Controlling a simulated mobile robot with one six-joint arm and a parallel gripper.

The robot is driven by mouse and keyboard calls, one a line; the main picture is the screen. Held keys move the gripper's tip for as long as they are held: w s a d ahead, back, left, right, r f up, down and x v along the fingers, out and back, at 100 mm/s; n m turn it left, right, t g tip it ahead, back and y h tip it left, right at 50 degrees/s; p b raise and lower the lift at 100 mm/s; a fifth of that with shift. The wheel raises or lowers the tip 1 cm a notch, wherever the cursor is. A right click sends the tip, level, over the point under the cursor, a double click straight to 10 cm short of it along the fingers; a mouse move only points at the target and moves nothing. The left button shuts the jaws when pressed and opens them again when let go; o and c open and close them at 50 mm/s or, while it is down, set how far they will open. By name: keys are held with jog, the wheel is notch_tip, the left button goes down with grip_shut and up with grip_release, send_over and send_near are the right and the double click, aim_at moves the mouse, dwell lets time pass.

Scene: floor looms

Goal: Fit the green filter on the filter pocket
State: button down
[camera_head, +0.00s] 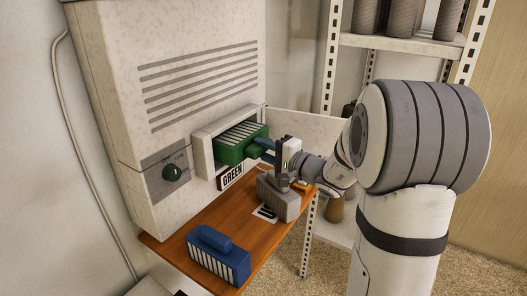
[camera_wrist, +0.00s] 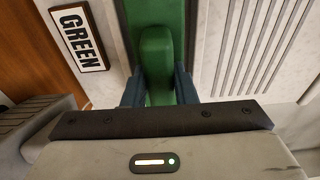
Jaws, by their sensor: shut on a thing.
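The green filter (camera_head: 238,144) has a green frame with pale pleats and a green handle. A sign reading GREEN (camera_head: 232,176) is below the pocket. My gripper (camera_head: 264,147) is shut on the filter's handle. In the wrist view the two dark fingers (camera_wrist: 158,88) press on both sides of the green handle (camera_wrist: 156,55). How deep the filter sits is hidden.
A blue filter (camera_head: 219,256) lies on the wooden shelf (camera_head: 187,232). A grey block (camera_head: 279,197) stands on the shelf below my gripper. A metal rack (camera_head: 400,42) with rolls stands behind my arm.

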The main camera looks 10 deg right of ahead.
aim_at(250, 145)
jog(key=shift+w+a, duration=0.1)
dwell(0.3)
jog(key=shift+b+x, duration=1.2)
jog(key=shift+x, duration=0.2)
jog(key=shift+a, duration=0.2)
jog(key=shift+w+a+f+b, duration=0.1)
jog(key=shift+w+a+b, duration=0.35)
jog(key=shift+b, duration=0.15)
jog(key=shift+b+x, duration=0.65)
jog(key=shift+x, duration=0.3)
jog(key=shift+a, duration=0.2)
jog(key=shift+b+x, duration=1.15)
jog(key=shift+x, duration=0.55)
jog(key=shift+s+a, duration=0.15)
jog(key=c, duration=1.1)
grip_release()
